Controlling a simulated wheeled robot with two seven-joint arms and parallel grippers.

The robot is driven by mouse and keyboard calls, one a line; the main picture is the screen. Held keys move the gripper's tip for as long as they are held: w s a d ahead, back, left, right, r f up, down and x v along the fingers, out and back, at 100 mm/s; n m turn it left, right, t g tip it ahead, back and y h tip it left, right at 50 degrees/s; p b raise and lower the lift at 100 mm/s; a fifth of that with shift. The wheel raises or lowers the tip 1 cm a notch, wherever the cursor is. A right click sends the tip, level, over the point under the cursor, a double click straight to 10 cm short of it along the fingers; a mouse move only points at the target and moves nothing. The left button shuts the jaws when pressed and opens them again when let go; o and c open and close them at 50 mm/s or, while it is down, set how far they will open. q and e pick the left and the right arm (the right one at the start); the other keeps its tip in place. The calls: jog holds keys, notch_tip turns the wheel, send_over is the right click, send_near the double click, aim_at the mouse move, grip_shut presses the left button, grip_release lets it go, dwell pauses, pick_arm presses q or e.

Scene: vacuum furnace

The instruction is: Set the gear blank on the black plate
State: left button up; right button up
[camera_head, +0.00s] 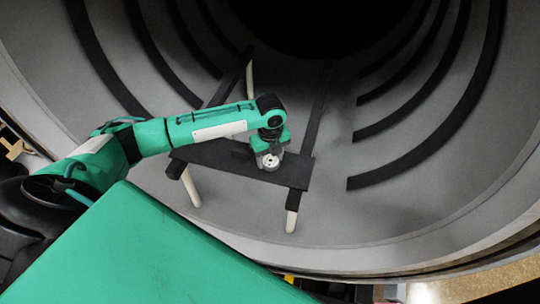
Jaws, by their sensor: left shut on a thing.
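My left arm reaches in from the left, and its gripper (269,150) points down over the front of the black plate (225,158). The gripper is shut on the gear blank (270,161), a small light grey round part with a dark hole. The blank is at the plate's surface, right of the plate's middle; whether it touches the plate I cannot tell. The gripper's fingers are mostly hidden by its own body and the blank. My right gripper is not in view.
The plate lies across two dark rails (314,115) on white posts (190,187) inside the round grey furnace chamber (400,200). Dark curved bands line the chamber walls. The furnace's front rim (350,262) curves below. The right part of the plate is bare.

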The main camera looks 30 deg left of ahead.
aim_at(270, 159)
pick_arm(q)
jog(key=shift+f, duration=0.1)
jog(key=o, duration=1.2)
jog(key=shift+o, duration=0.2)
notch_tip(270, 159, up, 12)
jog(key=b, duration=0.4)
